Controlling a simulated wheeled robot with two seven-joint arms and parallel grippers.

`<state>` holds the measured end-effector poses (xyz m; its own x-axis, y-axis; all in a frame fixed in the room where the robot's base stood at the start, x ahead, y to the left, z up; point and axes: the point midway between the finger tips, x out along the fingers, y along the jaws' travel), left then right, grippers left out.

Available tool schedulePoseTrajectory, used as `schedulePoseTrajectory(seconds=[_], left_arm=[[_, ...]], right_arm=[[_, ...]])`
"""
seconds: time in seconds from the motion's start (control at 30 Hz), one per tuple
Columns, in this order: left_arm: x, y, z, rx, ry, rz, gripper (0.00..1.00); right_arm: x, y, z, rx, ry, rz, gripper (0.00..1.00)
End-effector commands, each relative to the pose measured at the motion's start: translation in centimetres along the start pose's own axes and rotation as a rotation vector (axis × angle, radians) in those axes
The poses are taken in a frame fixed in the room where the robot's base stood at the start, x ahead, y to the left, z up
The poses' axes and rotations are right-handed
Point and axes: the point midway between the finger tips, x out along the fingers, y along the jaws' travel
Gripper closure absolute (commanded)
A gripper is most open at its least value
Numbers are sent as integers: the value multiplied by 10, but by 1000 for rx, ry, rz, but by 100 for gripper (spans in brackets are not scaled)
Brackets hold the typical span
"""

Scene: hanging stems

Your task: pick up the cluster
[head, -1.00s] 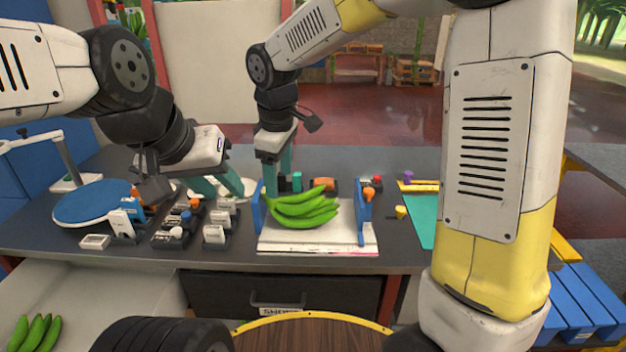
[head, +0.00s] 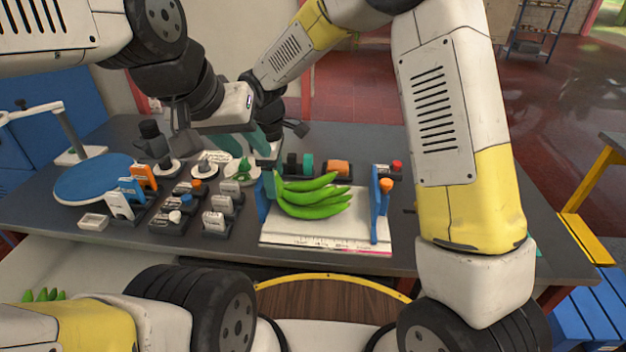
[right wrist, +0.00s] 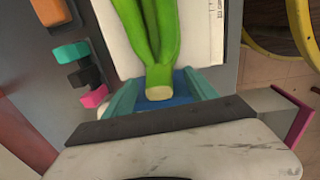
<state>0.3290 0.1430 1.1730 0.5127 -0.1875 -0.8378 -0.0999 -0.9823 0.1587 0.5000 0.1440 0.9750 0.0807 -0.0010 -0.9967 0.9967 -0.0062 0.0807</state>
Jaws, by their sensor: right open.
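The cluster is a bunch of green bananas (head: 314,196) lying on a white board (head: 330,232) between blue uprights. Its cut stem end points left in the head view. In the right wrist view the cut stem (right wrist: 159,84) lies between the teal fingers of my right gripper (right wrist: 162,92), with gaps on both sides. That gripper (head: 269,184) is open at the left end of the bunch in the head view, partly hidden by the left one. My left gripper (head: 243,148) is open and empty, higher up and left of the bunch, above the back of the counter.
Several small labelled holders (head: 215,222) stand left of the board. A blue round disc (head: 95,190) and a lamp-like stand (head: 72,140) are farther left. A white dish (head: 243,179) holds something green. More green bananas (head: 42,295) show at lower left. Orange and teal items stand behind the board.

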Motion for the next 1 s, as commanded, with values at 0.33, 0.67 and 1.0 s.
schedulePoseTrajectory(seconds=[0.33,0.67,1.0], left_arm=[[0,0,0,0,0,0,64],[0,0,0,0,0,0,64],[0,0,0,0,0,0,64]], right_arm=[[13,0,0,2,0,1,34],[13,0,0,2,0,1,95],[12,1,0,1,1,2,100]])
